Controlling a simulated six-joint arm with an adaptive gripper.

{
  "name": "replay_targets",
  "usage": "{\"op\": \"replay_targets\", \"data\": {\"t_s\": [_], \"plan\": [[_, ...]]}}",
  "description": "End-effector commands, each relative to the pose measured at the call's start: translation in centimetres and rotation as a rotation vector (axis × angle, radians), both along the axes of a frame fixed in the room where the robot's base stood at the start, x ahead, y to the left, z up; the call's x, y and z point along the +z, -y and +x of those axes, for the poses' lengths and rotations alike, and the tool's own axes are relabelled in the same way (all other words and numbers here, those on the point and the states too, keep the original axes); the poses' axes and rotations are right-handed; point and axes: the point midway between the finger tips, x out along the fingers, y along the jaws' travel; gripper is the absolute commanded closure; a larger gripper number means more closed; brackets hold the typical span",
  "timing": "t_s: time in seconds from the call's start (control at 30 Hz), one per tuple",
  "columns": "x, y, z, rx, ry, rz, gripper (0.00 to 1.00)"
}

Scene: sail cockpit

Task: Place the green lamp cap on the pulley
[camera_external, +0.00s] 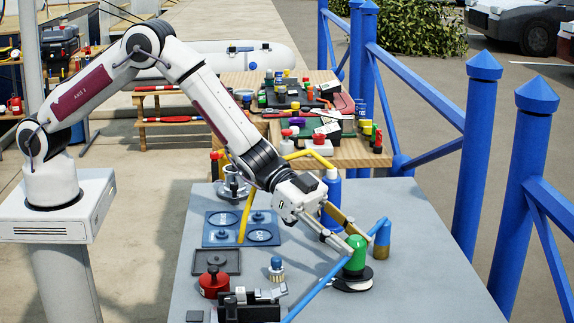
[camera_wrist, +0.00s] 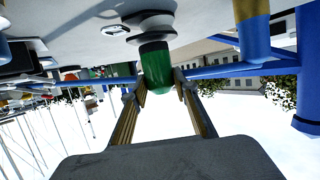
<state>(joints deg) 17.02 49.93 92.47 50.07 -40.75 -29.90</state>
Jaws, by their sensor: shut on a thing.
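The green lamp cap (camera_external: 355,254) is a domed green cylinder, upright at the right side of the grey table. My gripper (camera_external: 350,238) reaches down from the left and is shut on it. In the wrist view, the two fingers of my gripper (camera_wrist: 158,84) stand on either side of the green lamp cap (camera_wrist: 156,66). The pulley, a black and pale disc (camera_external: 352,284), is directly below the cap, and its round edge shows in the wrist view (camera_wrist: 150,28). I cannot tell whether the cap touches it. The cap hides the pulley's middle.
A blue and brass cylinder (camera_external: 382,240) stands close to the right of the cap. A knurled blue-topped part (camera_external: 276,268), a red knob (camera_external: 214,282) and a blue plate (camera_external: 240,228) lie to the left. The table's right front area is clear.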

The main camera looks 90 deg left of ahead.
Motion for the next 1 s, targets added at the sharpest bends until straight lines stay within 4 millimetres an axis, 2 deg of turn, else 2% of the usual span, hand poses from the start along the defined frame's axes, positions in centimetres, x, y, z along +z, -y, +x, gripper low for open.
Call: {"op": "replay_targets", "data": {"t_s": [0.5, 0.53, 0.6, 1.0], "plan": [[-0.60, 0.02, 0.00, 0.000, 0.001, -0.001, 0.93], [-0.59, 0.02, 0.00, 0.000, 0.001, -0.001, 0.66], [-0.58, 0.02, 0.00, 0.000, 0.001, -0.001, 0.54], [-0.45, 0.00, 0.00, 0.000, 0.001, -0.001, 0.54]]}}
